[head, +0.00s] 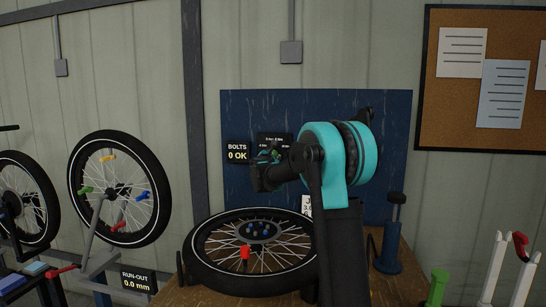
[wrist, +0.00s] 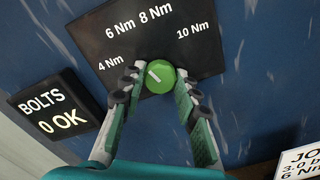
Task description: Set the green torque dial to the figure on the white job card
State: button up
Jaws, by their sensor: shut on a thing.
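The green torque dial (wrist: 160,77) sits on a black panel (wrist: 201,69) marked 4, 6, 8 and 10 Nm. Its white line points up and left, seemingly between the 4 Nm and 6 Nm marks. My gripper (wrist: 159,84) is shut on the dial, one finger on each side; in the head view my gripper (head: 268,157) is at the panel, which it partly covers. The white job card (wrist: 301,160) is cut off at the lower right of the wrist view; "3.0 b" and "6 Nm" can be read. In the head view my arm partly hides the job card (head: 306,204).
A "BOLTS 0 OK" display (wrist: 54,113) is left of the panel on the blue board (head: 390,165). A blue pump-like tool (head: 390,245) stands right of my arm.

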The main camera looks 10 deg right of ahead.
dwell(0.3)
jog(key=o, duration=1.2)
jog(key=shift+c, duration=0.2)
jog(key=shift+s, duration=0.1)
jog(key=v, duration=1.2)
